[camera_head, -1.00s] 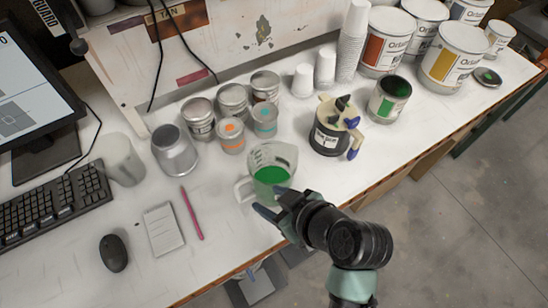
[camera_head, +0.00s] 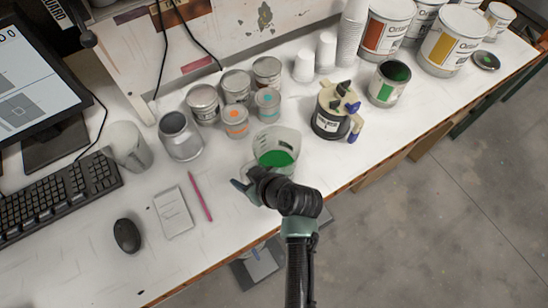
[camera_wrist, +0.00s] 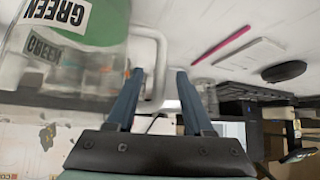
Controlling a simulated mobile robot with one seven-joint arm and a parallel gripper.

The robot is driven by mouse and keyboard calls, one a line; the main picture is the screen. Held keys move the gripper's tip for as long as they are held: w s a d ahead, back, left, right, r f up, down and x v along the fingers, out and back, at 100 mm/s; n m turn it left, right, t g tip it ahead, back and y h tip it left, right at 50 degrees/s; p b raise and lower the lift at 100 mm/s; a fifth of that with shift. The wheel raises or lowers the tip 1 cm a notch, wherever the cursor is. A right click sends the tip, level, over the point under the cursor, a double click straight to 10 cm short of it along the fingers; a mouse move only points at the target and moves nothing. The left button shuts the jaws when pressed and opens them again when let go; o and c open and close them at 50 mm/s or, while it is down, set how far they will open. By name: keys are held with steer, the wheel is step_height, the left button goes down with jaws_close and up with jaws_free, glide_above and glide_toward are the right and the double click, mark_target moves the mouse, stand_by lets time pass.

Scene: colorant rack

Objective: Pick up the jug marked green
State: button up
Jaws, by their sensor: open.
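The clear jug (camera_head: 275,143) with green liquid inside stands upright on the white bench, just beyond my gripper (camera_head: 244,187). In the wrist view the jug (camera_wrist: 75,60) fills the upper left and carries a white label reading GREEN. Its clear handle (camera_wrist: 158,88) lies between the two blue fingers of my gripper (camera_wrist: 161,78). The fingers are open, one on each side of the handle, with a gap visible to the right finger. In the head view the handle is hidden behind my gripper.
Several small cans (camera_head: 236,120) stand left of and behind the jug. A dark pitcher (camera_head: 331,115) with a beige top stands to its right. A pink pencil (camera_head: 200,196), a notepad (camera_head: 173,212) and a mouse (camera_head: 127,235) lie to the left. The bench's front edge is close.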

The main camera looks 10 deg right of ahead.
steer(key=shift+w+a+f, duration=0.25)
steer(key=shift+w+f, duration=0.1)
steer(key=shift+f, duration=0.1)
steer(key=shift+c, duration=0.2)
jaws_close()
steer(key=shift+r, duration=0.1)
stand_by(0.9)
